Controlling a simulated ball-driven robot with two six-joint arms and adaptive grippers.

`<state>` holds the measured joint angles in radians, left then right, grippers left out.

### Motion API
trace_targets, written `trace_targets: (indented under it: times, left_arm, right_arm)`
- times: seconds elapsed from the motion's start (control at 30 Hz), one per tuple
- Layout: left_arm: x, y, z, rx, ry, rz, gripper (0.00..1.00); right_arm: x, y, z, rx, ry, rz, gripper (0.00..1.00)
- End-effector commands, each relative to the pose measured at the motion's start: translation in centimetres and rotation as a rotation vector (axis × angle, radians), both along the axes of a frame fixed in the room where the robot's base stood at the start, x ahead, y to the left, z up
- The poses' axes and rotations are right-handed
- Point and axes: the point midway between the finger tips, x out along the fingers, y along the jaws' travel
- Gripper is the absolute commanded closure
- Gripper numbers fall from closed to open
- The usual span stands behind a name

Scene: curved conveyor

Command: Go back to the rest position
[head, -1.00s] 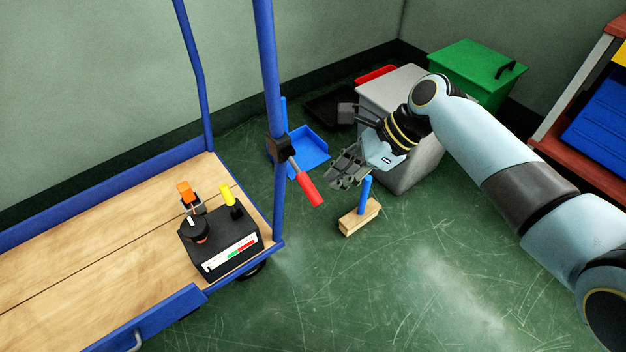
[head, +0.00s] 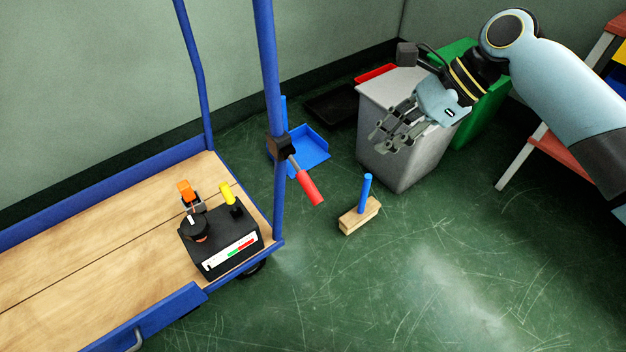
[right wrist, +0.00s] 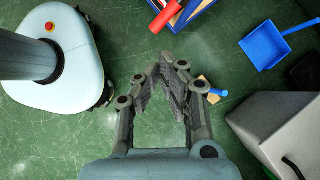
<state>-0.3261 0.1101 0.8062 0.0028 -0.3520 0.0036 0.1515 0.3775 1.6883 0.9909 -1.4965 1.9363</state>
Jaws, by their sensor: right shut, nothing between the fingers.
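My right gripper (head: 385,140) is in front of the grey bin (head: 405,165) in the head view, raised above the floor. Its fingers are shut with nothing between them. In the right wrist view the gripper (right wrist: 172,75) points over the green floor, its fingertips close together. My right arm comes in from the right edge of the head view. My left gripper is in neither view.
A brush with a blue handle (head: 366,190) stands on the floor, with a blue dustpan (head: 308,152) behind it. A cart (head: 120,240) carrying a black control box (head: 218,245) is at the left. A green bin (head: 488,110) and shelf (head: 560,150) stand at the right.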

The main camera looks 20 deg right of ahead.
Motion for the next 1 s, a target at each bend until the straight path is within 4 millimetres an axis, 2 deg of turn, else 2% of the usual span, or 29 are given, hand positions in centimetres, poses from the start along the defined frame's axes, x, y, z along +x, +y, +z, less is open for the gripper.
trace_targets:
  times: [0.3,0.4,0.47,0.57,0.6,0.67,0.7,0.77,0.8,0.87,0.9,0.97,1.0]
  left_arm:
    - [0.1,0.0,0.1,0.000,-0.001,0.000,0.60]
    - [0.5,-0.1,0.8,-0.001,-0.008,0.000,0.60]
    - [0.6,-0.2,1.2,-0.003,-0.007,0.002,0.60]
    - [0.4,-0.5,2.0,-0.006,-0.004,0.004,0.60]
    - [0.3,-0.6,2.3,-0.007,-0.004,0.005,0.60]
    - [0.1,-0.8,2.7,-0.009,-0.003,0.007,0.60]
    - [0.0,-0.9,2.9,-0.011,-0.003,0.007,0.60]
    - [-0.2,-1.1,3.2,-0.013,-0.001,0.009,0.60]
    - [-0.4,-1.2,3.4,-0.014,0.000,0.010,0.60]
    - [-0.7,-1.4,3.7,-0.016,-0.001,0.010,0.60]
    - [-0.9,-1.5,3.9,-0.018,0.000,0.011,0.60]
    - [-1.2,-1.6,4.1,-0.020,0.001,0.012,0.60]
    - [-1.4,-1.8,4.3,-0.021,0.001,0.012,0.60]
  right_arm:
    - [-0.2,0.0,-0.1,0.000,0.004,0.000,1.00]
    - [-2.0,0.8,-0.8,0.016,0.041,0.000,1.00]
    - [-4.0,1.2,-2.6,0.028,0.103,-0.013,1.00]
    - [-8.4,1.0,-8.0,-0.002,0.216,-0.061,1.00]
    - [-10.4,0.6,-10.6,-0.033,0.234,-0.062,1.00]
    - [-13.6,0.0,-14.6,-0.096,0.241,-0.038,1.00]
    - [-16.0,-0.5,-17.1,-0.142,0.237,-0.005,1.00]
    - [-19.7,-1.3,-20.5,-0.217,0.221,0.068,1.00]
    - [-22.4,-1.8,-22.5,-0.266,0.207,0.131,1.00]
    - [-26.7,-2.6,-25.2,-0.341,0.184,0.250,1.00]
    - [-29.7,-3.1,-26.8,-0.388,0.163,0.347,1.00]
    - [-34.4,-3.8,-28.8,-0.456,0.124,0.524,1.00]
    - [-37.5,-4.2,-29.9,-0.496,0.089,0.666,1.00]
